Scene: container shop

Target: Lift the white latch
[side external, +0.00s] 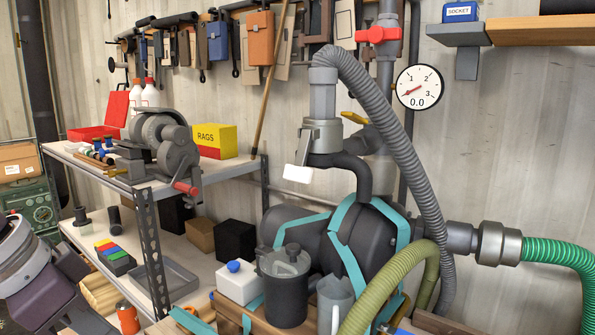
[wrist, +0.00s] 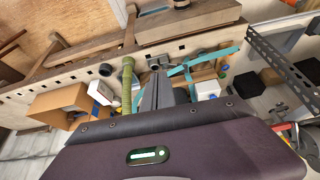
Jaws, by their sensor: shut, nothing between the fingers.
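The white latch (side external: 298,173) is a small white tab on the front of a metal coupling (side external: 322,137). It hangs tilted down at the lower left of the coupling, under the grey ribbed hose. My gripper (wrist: 158,76) shows in the wrist view with its grey fingers together and nothing between them. In the side view only part of my arm shows at the lower left, well apart from the latch; the fingertips are out of that frame. I cannot make out the latch in the wrist view.
A pump with teal bands (side external: 345,235) stands below the coupling. A grey ribbed hose (side external: 395,110) arches down on the right. A dark lidded canister (side external: 286,290) and a white box with a blue knob (side external: 238,283) stand in front. A shelf (side external: 215,170) is at left.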

